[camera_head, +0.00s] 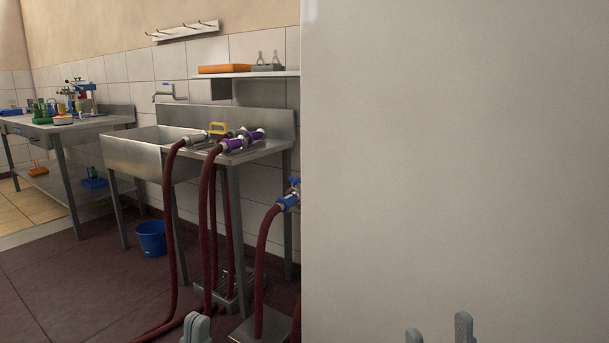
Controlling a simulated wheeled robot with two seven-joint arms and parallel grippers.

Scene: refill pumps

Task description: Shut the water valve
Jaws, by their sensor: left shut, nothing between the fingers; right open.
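A blue valve fitting (290,197) sits at the top of a dark red hose (263,250), partly hidden by the edge of the large pale wall or panel on the right. I cannot tell from here whether it is open or shut. My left gripper (196,328) is at the bottom edge, left of that hose, shut and empty. My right gripper (440,328) is at the bottom edge in front of the pale panel, with its two fingers apart and nothing between them. Both grippers are well below the valve and apart from it.
The pale panel (455,150) fills the right half. A steel sink (155,150) carries hose ends with purple fittings (233,144); hoses hang down to the floor. A blue bucket (151,238) stands below. A workbench (65,125) is far left.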

